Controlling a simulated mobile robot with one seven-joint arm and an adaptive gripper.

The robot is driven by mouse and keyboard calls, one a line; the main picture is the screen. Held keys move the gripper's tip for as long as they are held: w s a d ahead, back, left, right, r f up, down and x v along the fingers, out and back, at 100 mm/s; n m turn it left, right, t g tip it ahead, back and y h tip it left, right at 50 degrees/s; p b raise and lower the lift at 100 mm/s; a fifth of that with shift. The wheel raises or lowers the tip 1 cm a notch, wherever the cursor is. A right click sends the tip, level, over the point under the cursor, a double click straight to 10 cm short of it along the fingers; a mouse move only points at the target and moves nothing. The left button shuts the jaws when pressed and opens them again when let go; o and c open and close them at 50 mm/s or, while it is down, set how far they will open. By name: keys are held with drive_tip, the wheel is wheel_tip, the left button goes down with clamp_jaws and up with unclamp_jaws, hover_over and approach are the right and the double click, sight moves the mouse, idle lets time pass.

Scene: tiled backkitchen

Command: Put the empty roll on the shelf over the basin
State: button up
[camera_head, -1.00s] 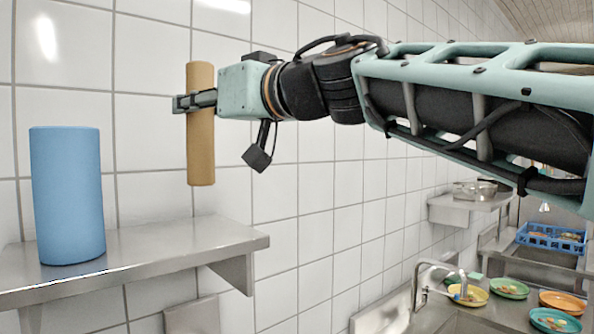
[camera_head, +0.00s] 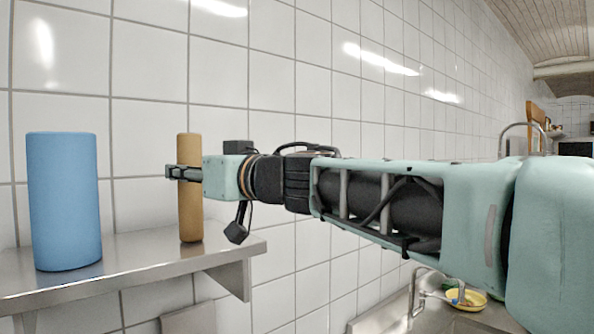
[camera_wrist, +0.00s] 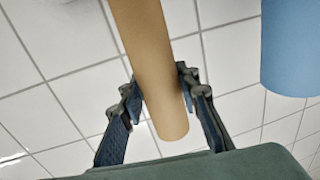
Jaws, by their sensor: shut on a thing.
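The empty roll, a plain brown cardboard tube (camera_head: 189,214), is upright at the right part of the metal shelf (camera_head: 128,262). My gripper (camera_head: 181,173) comes from the right and is shut on the roll above its middle. The roll's lower end is at the shelf top; I cannot tell if it touches or hovers just above. In the wrist view, the tube (camera_wrist: 147,48) runs between both fingers (camera_wrist: 157,98), with one end in sight. The basin (camera_head: 385,316) is at the lower right, partly hidden by my arm.
A blue roll (camera_head: 65,200) stands on the shelf to the left, with a clear gap to the brown one; it also shows in the wrist view (camera_wrist: 291,45). A tiled wall (camera_head: 150,60) is close behind. A faucet (camera_head: 418,290) and yellow plate (camera_head: 466,299) are lower right.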

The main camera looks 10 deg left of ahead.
drive_tip(key=shift+f, duration=0.1)
drive_tip(key=o, duration=1.1)
drive_tip(key=shift+c, duration=0.2)
drive_tip(key=v, duration=1.2)
drive_tip(key=shift+w+d, duration=0.1)
